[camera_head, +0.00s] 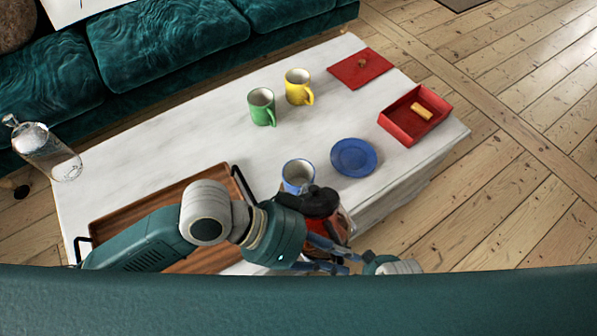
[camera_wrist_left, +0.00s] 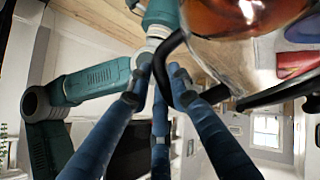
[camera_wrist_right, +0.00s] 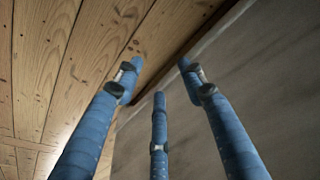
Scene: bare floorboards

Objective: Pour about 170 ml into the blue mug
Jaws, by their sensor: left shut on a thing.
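My left gripper (camera_head: 330,252) is shut on the pot's black handle (camera_wrist_left: 169,58). The pot's amber body (camera_wrist_left: 240,14) fills the upper right of the left wrist view. I cannot tell its exact tilt, and no stream shows. My right gripper (camera_wrist_right: 160,72) is open and empty.
A blue saucer (camera_head: 354,157) lies right of the mug. Green (camera_head: 261,106) and yellow (camera_head: 297,86) mugs stand behind. A red box (camera_head: 390,128) and red lid (camera_head: 359,68) are at the right. A wooden tray (camera_head: 180,205) lies under my left arm, a glass bottle (camera_head: 48,153) at the left edge.

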